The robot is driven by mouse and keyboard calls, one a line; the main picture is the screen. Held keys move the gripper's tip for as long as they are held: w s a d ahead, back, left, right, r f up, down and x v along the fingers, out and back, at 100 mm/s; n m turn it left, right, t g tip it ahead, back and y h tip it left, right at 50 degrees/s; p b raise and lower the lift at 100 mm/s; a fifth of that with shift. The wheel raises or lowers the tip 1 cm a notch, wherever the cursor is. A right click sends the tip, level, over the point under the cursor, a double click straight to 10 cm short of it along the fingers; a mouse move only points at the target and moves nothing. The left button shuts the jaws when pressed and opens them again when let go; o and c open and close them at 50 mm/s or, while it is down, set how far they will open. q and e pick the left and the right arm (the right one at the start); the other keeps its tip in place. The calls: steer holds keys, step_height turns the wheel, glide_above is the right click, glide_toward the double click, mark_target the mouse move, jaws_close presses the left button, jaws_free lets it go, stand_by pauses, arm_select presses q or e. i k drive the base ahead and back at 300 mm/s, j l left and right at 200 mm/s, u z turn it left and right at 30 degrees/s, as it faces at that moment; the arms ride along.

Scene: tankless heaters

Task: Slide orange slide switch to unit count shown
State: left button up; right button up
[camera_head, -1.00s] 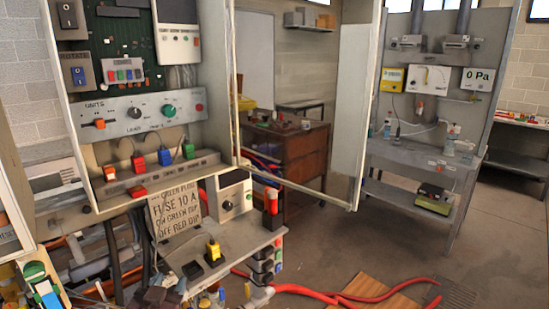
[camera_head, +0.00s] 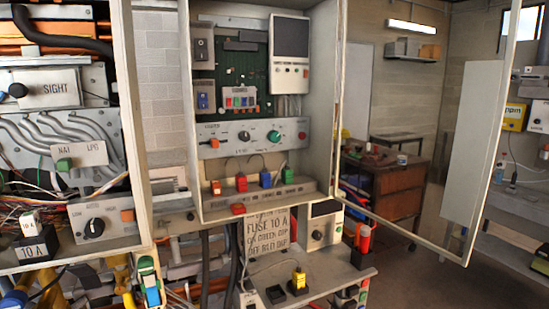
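The orange slide switch (camera_head: 214,143) is a small orange knob on the grey control panel (camera_head: 285,137) inside the open central cabinet. It sits at the left of the panel, under a small label that is too small to read now but read UNITS earlier. Its exact position along its slot is too small to tell. A black round knob (camera_head: 244,136) and a green round knob (camera_head: 273,137) are to its right. I cannot make out a unit count. Neither of my grippers is in view.
The cabinet's door (camera_head: 470,150) stands open to the right. A left cabinet (camera_head: 60,150) holds SIGHT and NAT/LPG panels.

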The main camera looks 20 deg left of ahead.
mark_target(214, 142)
steer(key=k+u, duration=0.15)
steer(key=u, duration=0.7)
